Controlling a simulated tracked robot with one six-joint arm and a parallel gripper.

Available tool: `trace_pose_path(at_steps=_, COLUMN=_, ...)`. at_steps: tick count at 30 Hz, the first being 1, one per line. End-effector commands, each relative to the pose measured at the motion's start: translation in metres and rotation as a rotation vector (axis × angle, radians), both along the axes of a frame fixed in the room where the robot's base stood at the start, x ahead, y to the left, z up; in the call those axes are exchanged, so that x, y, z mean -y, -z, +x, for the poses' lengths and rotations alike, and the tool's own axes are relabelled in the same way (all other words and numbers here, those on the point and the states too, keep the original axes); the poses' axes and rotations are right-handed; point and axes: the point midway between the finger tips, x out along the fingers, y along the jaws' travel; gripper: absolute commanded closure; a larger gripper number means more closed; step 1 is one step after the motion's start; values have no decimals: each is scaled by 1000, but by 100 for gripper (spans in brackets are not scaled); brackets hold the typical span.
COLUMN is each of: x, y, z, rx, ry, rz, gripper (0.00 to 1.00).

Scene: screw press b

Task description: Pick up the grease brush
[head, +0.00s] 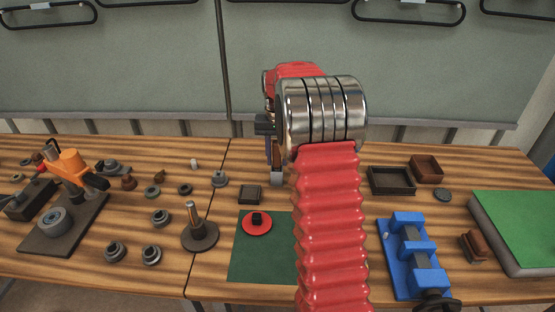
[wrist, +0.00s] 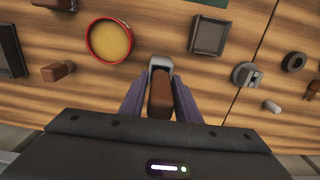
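The grease brush (head: 276,154) has a brown handle and a pale metal lower end. In the head view it stands upright below my gripper's wrist, partly hidden by my arm. In the wrist view the brush (wrist: 160,92) points up towards the camera, its handle between the two fingers. My gripper (wrist: 161,78) looks closed on the handle, with a finger against each side. The gripper (head: 275,148) is partly hidden in the head view. I cannot tell whether the brush touches the bench.
A red-rimmed tin of yellow grease (wrist: 109,41) and a small square dark tray (wrist: 208,35) lie close by. A blue fixture (head: 407,250) stands right, a green mat (head: 255,262) in front, an orange-topped press (head: 70,164) left. Several small metal parts lie on the left bench.

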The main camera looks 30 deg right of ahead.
Motion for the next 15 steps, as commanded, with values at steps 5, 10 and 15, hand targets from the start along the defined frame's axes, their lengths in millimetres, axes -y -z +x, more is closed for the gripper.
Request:
trace_pose_path(at_steps=5, x=0, y=0, z=0, rx=0, ry=0, rz=0, gripper=84)
trace_pose_path(at_steps=10, x=0, y=0, z=0, rx=0, ry=0, rz=0, gripper=96)
trace_pose_path(at_steps=15, x=0, y=0, z=0, rx=0, ry=0, rz=0, gripper=100)
